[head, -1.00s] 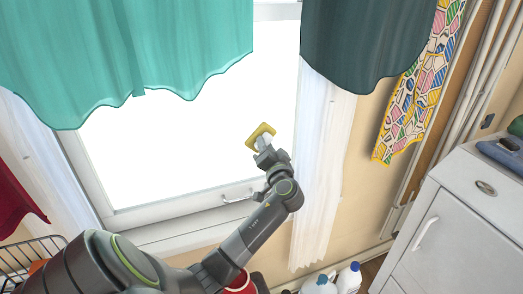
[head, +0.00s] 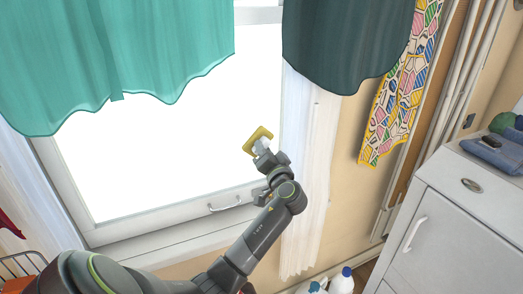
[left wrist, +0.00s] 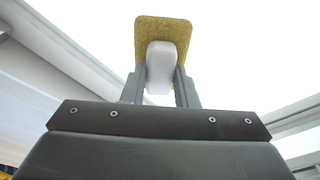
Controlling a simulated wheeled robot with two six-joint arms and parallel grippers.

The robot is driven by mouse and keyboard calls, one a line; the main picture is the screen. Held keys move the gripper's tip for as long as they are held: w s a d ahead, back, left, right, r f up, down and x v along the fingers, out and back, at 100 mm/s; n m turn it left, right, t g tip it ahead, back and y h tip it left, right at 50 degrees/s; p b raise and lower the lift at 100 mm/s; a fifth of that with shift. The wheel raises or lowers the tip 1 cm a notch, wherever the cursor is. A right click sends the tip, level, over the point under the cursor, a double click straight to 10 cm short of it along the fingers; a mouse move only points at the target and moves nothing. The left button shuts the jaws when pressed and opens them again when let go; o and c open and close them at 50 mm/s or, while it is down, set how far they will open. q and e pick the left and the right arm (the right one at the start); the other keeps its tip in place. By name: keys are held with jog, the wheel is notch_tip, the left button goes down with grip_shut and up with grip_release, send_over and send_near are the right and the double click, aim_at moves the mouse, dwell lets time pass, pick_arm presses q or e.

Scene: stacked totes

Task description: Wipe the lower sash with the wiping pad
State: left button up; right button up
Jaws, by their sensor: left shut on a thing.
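The lower sash (head: 150,223) is a white window frame around a bright white pane, with a small handle on its bottom rail. The wiping pad (head: 258,138) is yellow with a white grip. My left gripper (head: 265,152) is shut on the grip and holds the pad in front of the pane's lower right part. In the left wrist view the pad (left wrist: 163,32) stands beyond the fingers of the gripper (left wrist: 160,88), its grip between them. I cannot tell whether the pad touches the glass. My right gripper is not in view.
Teal cloth (head: 110,60) and dark cloth (head: 345,45) hang over the window's upper part. A sheer white curtain (head: 305,190) hangs at its right. A white cabinet (head: 445,220) stands at the right, with bottles (head: 342,281) on the floor beside it.

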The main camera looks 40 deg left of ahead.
pick_arm(q)
jog(key=shift+w+r+v, duration=0.1)
jog(key=shift+v, duration=1.15)
jog(key=shift+w+r+v, duration=0.15)
jog(key=shift+v, duration=1.05)
jog(key=shift+s+d+f, duration=0.1)
jog(key=shift+d, duration=0.15)
